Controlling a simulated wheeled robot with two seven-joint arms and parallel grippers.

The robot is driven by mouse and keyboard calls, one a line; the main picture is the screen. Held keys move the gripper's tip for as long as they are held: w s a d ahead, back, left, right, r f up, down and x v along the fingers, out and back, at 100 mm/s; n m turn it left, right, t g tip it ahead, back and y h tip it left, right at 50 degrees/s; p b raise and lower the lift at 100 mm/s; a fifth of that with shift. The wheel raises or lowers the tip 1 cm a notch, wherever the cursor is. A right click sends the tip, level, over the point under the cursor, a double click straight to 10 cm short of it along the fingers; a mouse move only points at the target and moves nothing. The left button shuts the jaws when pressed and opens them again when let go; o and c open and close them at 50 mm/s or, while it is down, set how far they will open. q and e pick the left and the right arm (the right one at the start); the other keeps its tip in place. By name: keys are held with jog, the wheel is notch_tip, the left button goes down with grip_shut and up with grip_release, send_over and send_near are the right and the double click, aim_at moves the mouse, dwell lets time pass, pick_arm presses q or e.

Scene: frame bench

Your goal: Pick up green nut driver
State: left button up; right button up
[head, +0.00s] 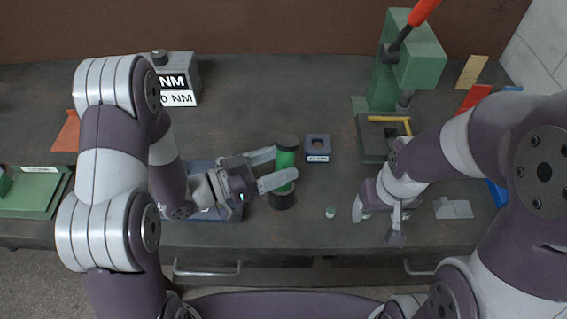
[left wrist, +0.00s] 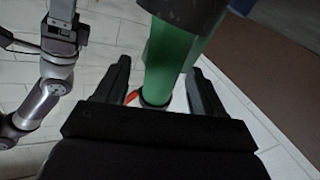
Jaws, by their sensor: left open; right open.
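The green nut driver (head: 285,172) stands upright on the bench, with a green middle and dark top and base. My left gripper (head: 270,169) is open, with its fingers on either side of the green part. In the left wrist view the green shaft (left wrist: 170,58) lies between the two spread fingers (left wrist: 160,85). I cannot tell whether either finger touches it. My right gripper (head: 377,222) is open and empty, low over the front right of the bench, apart from the driver.
A small blue block with a hole (head: 317,148) stands just right of the driver. A small pale green cylinder (head: 330,212) lies near the front edge. A green press (head: 410,65) stands at the back right. A grey box marked NM (head: 180,80) is at the back left. The back middle is clear.

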aim_at(291, 158)
pick_arm(q)
jog(key=x, duration=0.3)
jog(key=shift+w+d+f, duration=0.1)
jog(key=shift+w+d, duration=0.15)
jog(key=shift+d, duration=0.05)
jog(key=shift+s+a, duration=0.1)
jog(key=c, duration=0.5)
grip_shut()
